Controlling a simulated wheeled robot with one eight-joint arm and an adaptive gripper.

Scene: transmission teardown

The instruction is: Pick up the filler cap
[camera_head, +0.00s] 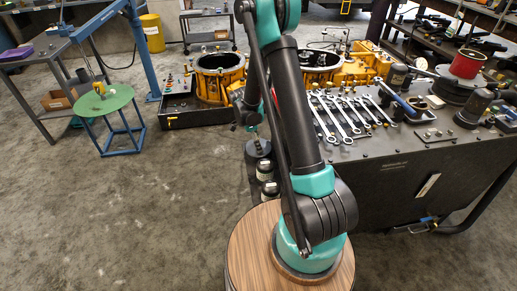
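I cannot pick out the filler cap with certainty. A small yellow object lies on the round green top of a blue-legged stand (105,100) at the left; it is too small to identify. Small parts also lie around the yellow transmission housing (219,80) at the back, too small to name. My arm rises from the wooden-topped base and crosses the middle of the view. The end of my arm, with my gripper (252,128), shows beside the upper arm, partly hidden and dark, right of the stand and in front of the housing. Its fingers cannot be made out.
A dark workbench (385,162) at the right holds wrenches (342,114), a red spool (467,64) and several tools. A blue hoist (140,50) stands behind the green stand. A grey table (35,100) is at far left. The left foreground floor is clear.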

